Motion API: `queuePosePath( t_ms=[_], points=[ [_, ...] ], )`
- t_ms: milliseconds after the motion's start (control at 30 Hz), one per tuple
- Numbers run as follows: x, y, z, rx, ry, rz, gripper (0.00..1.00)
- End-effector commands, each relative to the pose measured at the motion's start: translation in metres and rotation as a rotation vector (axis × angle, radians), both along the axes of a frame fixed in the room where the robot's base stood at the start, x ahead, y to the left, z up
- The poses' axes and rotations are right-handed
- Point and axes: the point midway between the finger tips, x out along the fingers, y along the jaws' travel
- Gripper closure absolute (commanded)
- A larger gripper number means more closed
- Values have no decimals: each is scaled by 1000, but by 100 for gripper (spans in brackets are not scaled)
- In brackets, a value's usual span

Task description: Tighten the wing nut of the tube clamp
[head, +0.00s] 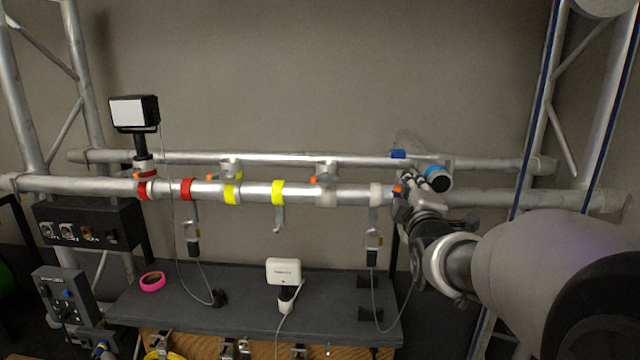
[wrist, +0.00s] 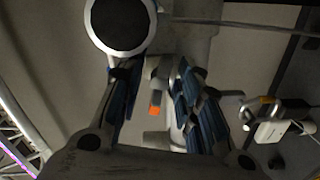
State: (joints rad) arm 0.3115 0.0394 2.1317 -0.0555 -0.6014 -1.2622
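The tube clamp's orange wing nut (wrist: 156,103) shows in the wrist view between my two blue-padded fingers, with its pale metal clamp body behind. My gripper (wrist: 160,92) is open, one finger on each side of the wing nut. A gap shows on the left; on the right I cannot tell whether the finger touches. In the head view the wing nut (head: 398,188) shows as a small orange spot on the front tube, right beside my gripper (head: 405,203). My gripper and wrist hide most of this clamp.
A round dark-faced lamp with a blue ring (head: 437,178) sits close behind my gripper. A hook with a hanging cable (head: 373,240) is just left. A dark shelf (head: 240,290) lies below.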

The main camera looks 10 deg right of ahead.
Motion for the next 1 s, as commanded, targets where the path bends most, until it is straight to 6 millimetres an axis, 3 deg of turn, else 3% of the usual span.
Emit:
queuePosePath(
  t_ms=[233, 700, 1000],
  points=[
    [0, 0, 0, 0, 0, 0, 69],
    [0, 0, 0, 0, 0, 0, 100],
    [0, 0, 0, 3, -1, 0, 100]
  ],
)
